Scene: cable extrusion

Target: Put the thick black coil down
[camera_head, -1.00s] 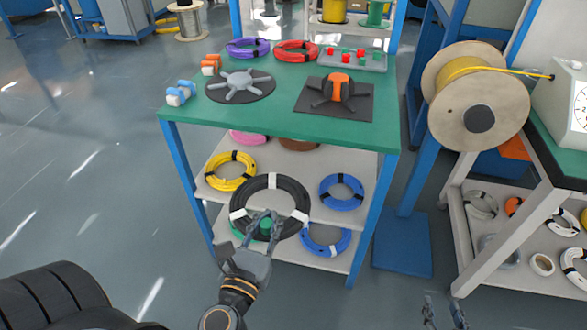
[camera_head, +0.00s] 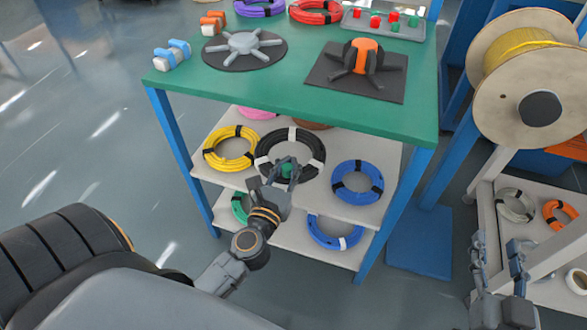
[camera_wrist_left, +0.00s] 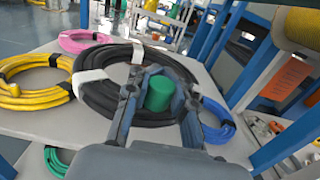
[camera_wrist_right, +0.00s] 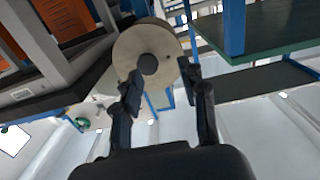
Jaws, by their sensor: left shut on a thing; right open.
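The thick black coil (camera_head: 318,160) with white bands lies roughly flat at the upper shelf of the green-topped table, between a yellow coil and a blue coil. It also shows in the left wrist view (camera_wrist_left: 98,90). My left gripper (camera_head: 283,172) is shut on its near side; a green cylinder (camera_wrist_left: 159,93) shows between the fingers. Whether the coil's whole underside touches the shelf I cannot tell. My right gripper (camera_head: 497,250) is open and empty at the lower right, away from the table; its spread fingers show in the right wrist view (camera_wrist_right: 160,82).
On the upper shelf (camera_head: 208,174) are the yellow coil (camera_head: 208,158), the blue coil (camera_head: 376,182) and a pink coil (camera_wrist_left: 80,36) behind. A lower shelf holds green and blue coils. The tabletop (camera_head: 290,80) is just above. Blue legs (camera_head: 172,140) stand at the corners.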

